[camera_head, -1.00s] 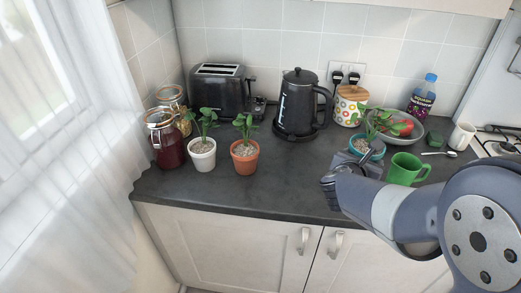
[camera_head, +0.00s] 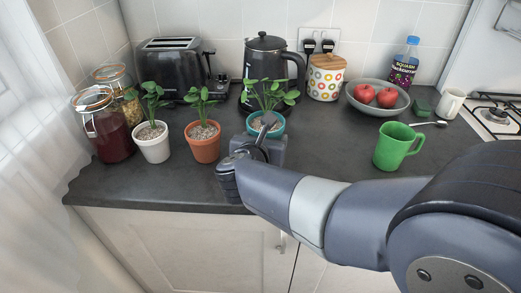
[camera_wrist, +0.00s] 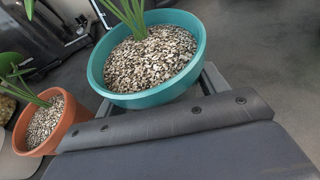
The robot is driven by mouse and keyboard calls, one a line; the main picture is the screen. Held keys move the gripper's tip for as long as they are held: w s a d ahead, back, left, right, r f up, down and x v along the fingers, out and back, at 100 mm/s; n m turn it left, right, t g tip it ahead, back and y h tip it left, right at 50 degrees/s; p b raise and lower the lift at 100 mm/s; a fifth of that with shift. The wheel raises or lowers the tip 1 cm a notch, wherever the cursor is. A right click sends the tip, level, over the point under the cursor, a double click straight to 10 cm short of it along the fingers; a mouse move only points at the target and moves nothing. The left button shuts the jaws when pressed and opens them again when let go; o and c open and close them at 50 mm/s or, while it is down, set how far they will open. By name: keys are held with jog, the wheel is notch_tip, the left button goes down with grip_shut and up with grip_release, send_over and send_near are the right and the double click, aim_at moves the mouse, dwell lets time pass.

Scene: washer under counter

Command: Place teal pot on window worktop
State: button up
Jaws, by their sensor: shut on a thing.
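The teal pot (camera_head: 279,124) holds a green plant and pale gravel. It stands upright just right of the terracotta pot, in front of the kettle. My gripper (camera_head: 264,138) is shut on it from the front, and the arm hides part of its lower side. In the wrist view the teal pot (camera_wrist: 155,97) fills the upper middle, right at the gripper's edge. I cannot tell whether its base touches the worktop (camera_head: 180,190). The worktop is dark grey, with the curtained window at its left end.
A terracotta pot (camera_head: 204,147) and a white pot (camera_head: 152,147), both with plants, stand to the left. Glass jars (camera_head: 110,135) are at the far left. The kettle (camera_head: 268,62) and toaster (camera_head: 178,68) are behind. A green mug (camera_head: 391,150) and fruit bowl (camera_head: 360,101) are right.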

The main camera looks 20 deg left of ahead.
jog(key=shift+f+b, duration=0.4)
jog(key=shift+f, duration=1.5)
jog(key=shift+f+b, duration=0.25)
jog(key=shift+b, duration=0.05)
jog(key=o, duration=1.2)
jog(key=shift+r+p, duration=0.2)
jog(key=shift+p, duration=0.1)
jog(key=shift+s+r, duration=0.2)
jog(key=shift+s, duration=0.1)
jog(key=v, duration=1.1)
jog(key=shift+s+d, duration=0.1)
jog(key=shift+s, duration=0.1)
